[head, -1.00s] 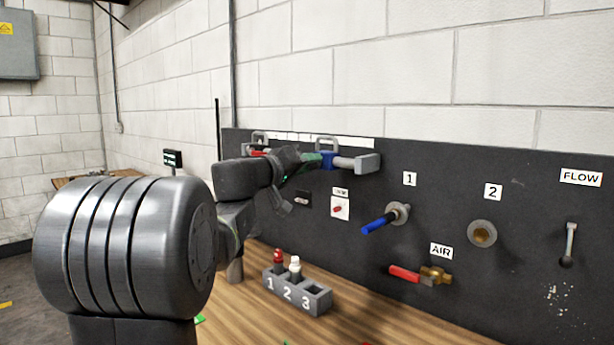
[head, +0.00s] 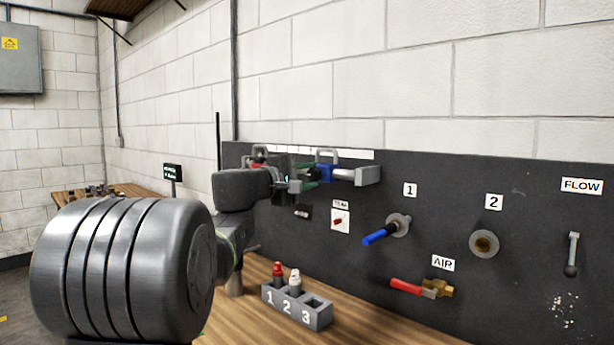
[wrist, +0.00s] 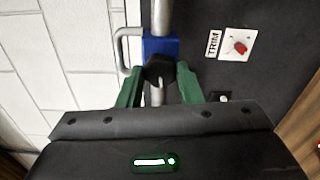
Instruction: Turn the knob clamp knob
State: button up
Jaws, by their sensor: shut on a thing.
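The black clamp knob (wrist: 159,68) sits against the blue clamp block (wrist: 160,46) on a grey rail, in the wrist view. My gripper (wrist: 159,82) has its green fingers on both sides of the knob and is shut on it. In the head view, the blue clamp block (head: 325,172) is on the rail near the top of the dark panel. My gripper (head: 304,186) is just left of and below it there. The knob itself is hidden in the head view.
A TRIM plate with a red knob (wrist: 239,47) is right of my gripper. Blue (head: 381,234) and red (head: 406,286) handles stick out farther right on the panel. A numbered grey holder (head: 298,308) stands on the wooden bench below.

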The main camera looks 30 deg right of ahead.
jog(key=n+p, duration=0.1)
jog(key=n, duration=0.3)
jog(key=shift+n+p, duration=0.65)
jog(key=shift+n, duration=1.05)
jog(key=shift+f, duration=0.1)
jog(key=o, duration=1)
jog(key=shift+a, duration=0.1)
jog(key=v, duration=1.3)
jog(key=shift+s+a+b, duration=0.1)
jog(key=shift+a+b, duration=0.2)
jog(key=shift+b, duration=0.1)
